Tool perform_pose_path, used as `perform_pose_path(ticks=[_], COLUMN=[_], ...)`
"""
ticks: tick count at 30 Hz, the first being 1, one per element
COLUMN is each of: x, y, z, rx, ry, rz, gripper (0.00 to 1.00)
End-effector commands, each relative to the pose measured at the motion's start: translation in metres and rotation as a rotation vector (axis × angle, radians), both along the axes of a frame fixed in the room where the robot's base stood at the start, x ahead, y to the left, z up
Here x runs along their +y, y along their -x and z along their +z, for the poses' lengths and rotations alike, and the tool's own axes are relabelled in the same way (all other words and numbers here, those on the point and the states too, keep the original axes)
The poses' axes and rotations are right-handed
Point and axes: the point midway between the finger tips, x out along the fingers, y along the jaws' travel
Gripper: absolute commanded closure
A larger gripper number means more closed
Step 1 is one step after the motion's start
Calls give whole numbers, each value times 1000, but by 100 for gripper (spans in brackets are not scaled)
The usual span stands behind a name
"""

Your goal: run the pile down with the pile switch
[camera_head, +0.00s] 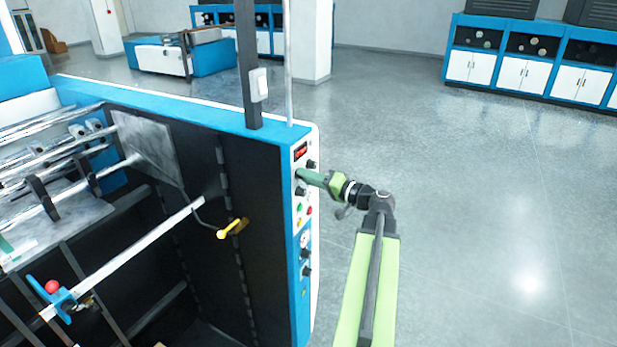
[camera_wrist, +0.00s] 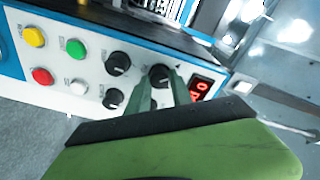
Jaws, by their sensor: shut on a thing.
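The control panel (camera_head: 303,225) is on the white and blue end face of the machine. It carries black knobs, coloured buttons and a red display (camera_wrist: 201,87). My gripper (camera_wrist: 162,90) reaches the upper part of the panel from the right in the head view (camera_head: 300,175). Its green fingers are shut on a black knob (camera_wrist: 160,73) beside the display in the wrist view. The fingers partly hide this knob. Its label is not readable, so I cannot tell from print whether it is the pile switch. The pile itself is not clearly visible.
Other black knobs (camera_wrist: 117,63) and green (camera_wrist: 76,47), yellow (camera_wrist: 33,37) and red (camera_wrist: 42,76) buttons sit close by. A yellow crank handle (camera_head: 232,228) sticks out from the machine at left. Open floor (camera_head: 470,210) lies to the right.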

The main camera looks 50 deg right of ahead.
Motion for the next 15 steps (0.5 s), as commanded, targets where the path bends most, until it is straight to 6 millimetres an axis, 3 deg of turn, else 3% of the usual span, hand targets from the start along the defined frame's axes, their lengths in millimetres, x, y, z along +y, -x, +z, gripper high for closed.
perform_pose_path(ticks=[15], x=[-1], y=[0], z=[1], rx=[99], ry=[-397], rz=[-1], gripper=[100])
